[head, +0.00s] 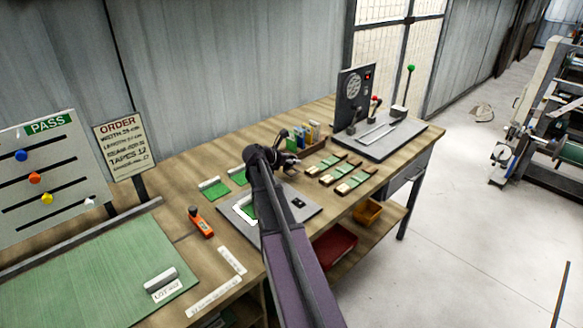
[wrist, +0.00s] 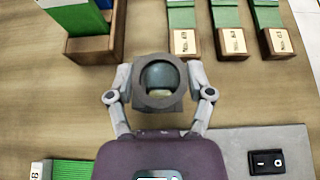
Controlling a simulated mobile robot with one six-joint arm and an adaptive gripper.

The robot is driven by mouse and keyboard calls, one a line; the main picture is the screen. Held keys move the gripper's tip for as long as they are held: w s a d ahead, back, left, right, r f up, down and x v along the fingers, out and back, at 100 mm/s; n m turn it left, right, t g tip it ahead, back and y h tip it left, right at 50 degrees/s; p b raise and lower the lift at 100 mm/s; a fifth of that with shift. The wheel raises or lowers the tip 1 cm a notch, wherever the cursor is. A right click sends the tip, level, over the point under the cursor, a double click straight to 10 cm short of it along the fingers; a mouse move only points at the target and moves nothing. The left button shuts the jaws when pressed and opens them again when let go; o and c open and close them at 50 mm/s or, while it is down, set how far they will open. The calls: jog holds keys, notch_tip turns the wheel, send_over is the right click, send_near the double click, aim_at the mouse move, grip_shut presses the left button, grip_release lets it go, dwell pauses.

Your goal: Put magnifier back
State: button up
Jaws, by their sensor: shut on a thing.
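My gripper (wrist: 158,92) is shut on the magnifier (wrist: 143,100), a dark grey square block with a round lens, seen from above in the wrist view. One finger is on its left side and one on its right. Bare wooden bench top lies around it; the wrist view does not show clearly whether it touches the wood. In the head view my gripper (head: 288,160) is over the bench, just beyond the grey plate, and my own arm hides much of it.
A grey plate (head: 307,208) with a black switch (wrist: 266,162) lies on the near side. Wooden blocks with green strips (wrist: 232,41) stand to the right. A wooden holder (wrist: 92,48) with coloured cards stands at upper left. An orange tool (head: 201,222) lies further left.

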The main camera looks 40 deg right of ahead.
aim_at(291, 171)
jog(key=shift+f+b, duration=1.15)
jog(key=shift+f, duration=0.25)
jog(key=shift+f, duration=0.2)
jog(key=o, duration=1.2)
jog(key=shift+r, duration=0.1)
jog(key=shift+o, duration=0.2)
jog(key=shift+r, duration=0.1)
jog(key=shift+r, duration=0.15)
jog(key=p+v, duration=0.5)
jog(key=v, duration=0.7)
jog(key=shift+p, duration=0.4)
